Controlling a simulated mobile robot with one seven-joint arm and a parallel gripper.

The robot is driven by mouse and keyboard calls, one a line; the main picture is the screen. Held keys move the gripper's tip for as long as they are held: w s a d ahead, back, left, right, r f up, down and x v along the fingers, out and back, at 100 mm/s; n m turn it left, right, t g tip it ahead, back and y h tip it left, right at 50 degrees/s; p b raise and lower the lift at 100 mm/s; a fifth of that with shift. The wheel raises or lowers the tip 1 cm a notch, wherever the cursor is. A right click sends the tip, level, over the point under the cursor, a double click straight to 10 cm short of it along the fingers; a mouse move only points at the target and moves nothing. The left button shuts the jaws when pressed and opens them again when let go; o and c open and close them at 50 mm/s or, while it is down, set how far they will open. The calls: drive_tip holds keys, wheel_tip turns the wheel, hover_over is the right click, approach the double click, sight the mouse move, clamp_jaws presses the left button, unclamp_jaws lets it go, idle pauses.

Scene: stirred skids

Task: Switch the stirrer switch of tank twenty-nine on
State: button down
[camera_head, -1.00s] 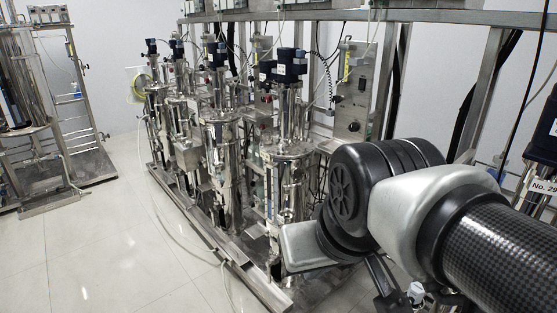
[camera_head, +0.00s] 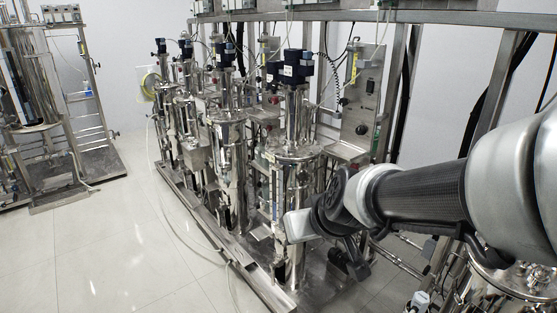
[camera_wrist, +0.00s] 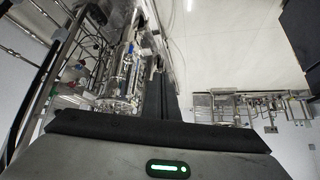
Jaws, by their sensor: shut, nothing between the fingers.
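My gripper (camera_wrist: 162,78) shows in the wrist view as two dark fingers side by side, closed with nothing between them. In the head view the wrist hangs in front of the nearest full tank's lower right side, and the fingertips are hard to make out. A steel tank top (camera_head: 515,278) shows at the lower right under my arm, most of it hidden. No number plate is readable now, so I cannot tell which tank is twenty-nine. A steel control panel (camera_head: 352,104) with a dark switch (camera_head: 370,86) and a black knob (camera_head: 362,130) stands behind the nearest full tank.
Several steel tanks with dark motors stand in a row on a skid; the nearest is a full tank (camera_head: 290,185). Frame posts (camera_head: 408,100) and hanging cables stand behind. Another skid (camera_head: 60,165) is at the far left.

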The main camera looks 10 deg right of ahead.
drive_tip(key=w+d+f+h, duration=0.3)
drive_tip(key=d+f+h, duration=0.15)
drive_tip(key=d, duration=0.25)
drive_tip(key=w+d+f+h, duration=0.3)
drive_tip(key=d+f, duration=0.2)
drive_tip(key=d, duration=0.2)
drive_tip(key=s+d+r+n+h, duration=0.2)
drive_tip(key=d+h, duration=0.2)
drive_tip(key=d, duration=0.2)
drive_tip(key=s+d+r+n+h, duration=0.2)
drive_tip(key=s+d+r+h, duration=0.1)
drive_tip(key=d, duration=0.4)
drive_tip(key=shift+s+d+h+p, duration=0.15)
drive_tip(key=shift+s+h+p, duration=0.2)
drive_tip(key=shift+h, duration=0.4)
drive_tip(key=shift+w, duration=0.1)
drive_tip(key=b+x, duration=0.1)
drive_tip(key=x, duration=1.3)
drive_tip(key=shift+b, duration=0.35)
